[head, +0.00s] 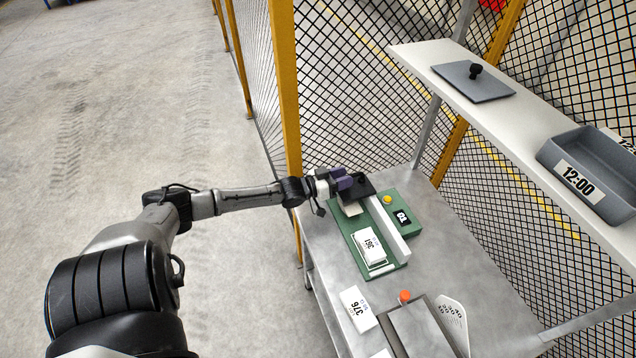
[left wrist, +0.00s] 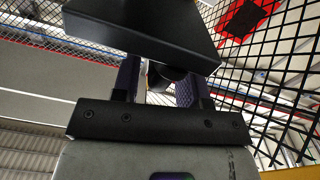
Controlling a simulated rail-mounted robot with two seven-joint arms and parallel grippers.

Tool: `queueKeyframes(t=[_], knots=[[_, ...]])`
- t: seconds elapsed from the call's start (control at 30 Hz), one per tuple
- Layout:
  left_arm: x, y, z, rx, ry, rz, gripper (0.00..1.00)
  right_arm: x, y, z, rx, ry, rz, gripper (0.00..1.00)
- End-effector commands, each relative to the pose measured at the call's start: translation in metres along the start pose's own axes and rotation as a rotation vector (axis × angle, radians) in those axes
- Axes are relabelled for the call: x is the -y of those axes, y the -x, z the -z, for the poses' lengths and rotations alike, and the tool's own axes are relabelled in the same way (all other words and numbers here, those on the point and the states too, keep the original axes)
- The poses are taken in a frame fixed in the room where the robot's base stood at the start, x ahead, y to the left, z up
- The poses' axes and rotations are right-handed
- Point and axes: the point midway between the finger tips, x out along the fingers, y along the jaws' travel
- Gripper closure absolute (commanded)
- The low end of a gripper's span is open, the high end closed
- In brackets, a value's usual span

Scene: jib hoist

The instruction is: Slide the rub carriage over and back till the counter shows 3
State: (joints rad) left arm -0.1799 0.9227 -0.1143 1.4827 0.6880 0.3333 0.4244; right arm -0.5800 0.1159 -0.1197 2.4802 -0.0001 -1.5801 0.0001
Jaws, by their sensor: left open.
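The rub rig is a green base (head: 345,222) on the metal table, with a pale rail (head: 390,228) along it. The black carriage (head: 362,190) sits at the base's far end. A small counter (head: 403,217) stands beside the rail, near a yellow button (head: 388,199); its turned digits are too small to read surely. My left gripper (head: 342,180) is open at the carriage. In the left wrist view its fingers (left wrist: 160,80) stand either side of a dark round knob (left wrist: 167,72) on the black carriage (left wrist: 150,28); contact cannot be told. My right gripper is out of view.
A white block marked 361 (head: 368,246) lies on the base's near end. A card marked 376 (head: 357,308) and a grey device with an orange knob (head: 405,296) are nearer. A shelf (head: 520,130) overhangs at right, holding a grey bin (head: 590,170). Mesh fencing stands behind.

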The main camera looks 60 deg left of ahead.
Motion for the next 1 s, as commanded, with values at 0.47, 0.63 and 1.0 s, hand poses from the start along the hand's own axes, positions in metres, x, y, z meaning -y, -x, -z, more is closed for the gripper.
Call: queueKeyframes(t=[0.47, 0.63, 1.0], knots=[[0.0, 0.081, 0.0, 0.005, 0.002, 0.002, 0.6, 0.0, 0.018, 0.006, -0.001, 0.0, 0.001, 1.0], [0.0, 0.103, 0.0, 0.004, 0.001, 0.002, 0.6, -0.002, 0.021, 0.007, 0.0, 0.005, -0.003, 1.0], [0.0, 0.125, 0.0, 0.001, 0.0, 0.001, 0.6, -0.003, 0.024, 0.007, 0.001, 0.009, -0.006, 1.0]])
